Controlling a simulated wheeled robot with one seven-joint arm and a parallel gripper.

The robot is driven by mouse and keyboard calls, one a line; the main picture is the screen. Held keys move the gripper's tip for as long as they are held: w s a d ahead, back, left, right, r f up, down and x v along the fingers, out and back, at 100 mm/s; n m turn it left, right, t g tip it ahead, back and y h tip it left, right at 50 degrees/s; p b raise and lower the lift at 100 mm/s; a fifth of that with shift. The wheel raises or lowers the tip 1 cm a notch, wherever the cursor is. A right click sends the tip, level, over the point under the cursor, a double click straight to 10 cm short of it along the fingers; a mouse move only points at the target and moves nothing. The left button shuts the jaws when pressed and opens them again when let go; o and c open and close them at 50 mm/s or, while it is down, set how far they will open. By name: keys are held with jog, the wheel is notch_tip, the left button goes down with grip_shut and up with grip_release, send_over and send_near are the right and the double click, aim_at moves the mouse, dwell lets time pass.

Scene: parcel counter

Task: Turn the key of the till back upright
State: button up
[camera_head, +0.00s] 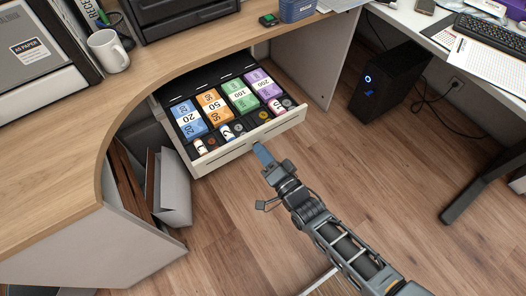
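The till drawer (222,155) is pulled out from under the wooden counter. Its compartments hold blue, orange, green and purple note stacks at the back and coins and rolls at the front.
A white mug (108,51) stands on the curved counter (45,160). Grey and brown panels or boxes (172,188) stand below, left of the drawer. A black computer tower (386,82) is on the floor at right, under a white desk. The wooden floor around my arm is clear.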

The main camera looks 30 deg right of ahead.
grip_shut()
jog(key=shift+n+b, duration=2)
jog(key=shift+n, duration=4.2)
jog(key=shift+o, duration=1.9)
grip_release()
